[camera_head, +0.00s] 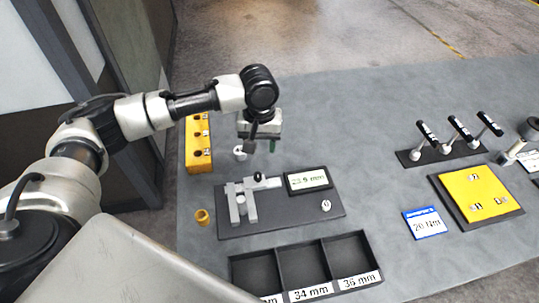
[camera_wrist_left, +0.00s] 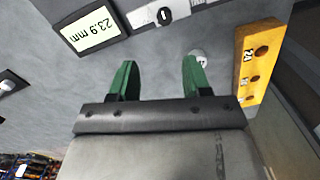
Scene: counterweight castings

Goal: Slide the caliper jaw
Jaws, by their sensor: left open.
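The caliper (camera_head: 241,203) is a light grey tool lying on a dark base plate (camera_head: 290,222). A black knob (camera_head: 259,178) sits on its bar. A display (camera_head: 308,181) beside it reads 23.9 mm; it also shows in the left wrist view (camera_wrist_left: 90,27). Part of the grey bar with a round black knob (camera_wrist_left: 165,16) shows at the top of that view. My left gripper (camera_head: 258,149) hangs behind the caliper, apart from it. Its two green fingers (camera_wrist_left: 160,80) are spread with nothing between them. My right gripper is not in view.
A yellow block with holes (camera_head: 198,143) stands at left, with a small white piece (camera_head: 239,154) beside it. A brass ring (camera_head: 202,217) lies left of the plate. Labelled bins (camera_head: 305,266) are in front. A yellow plate (camera_head: 475,193) and lever stand (camera_head: 440,153) are at right.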

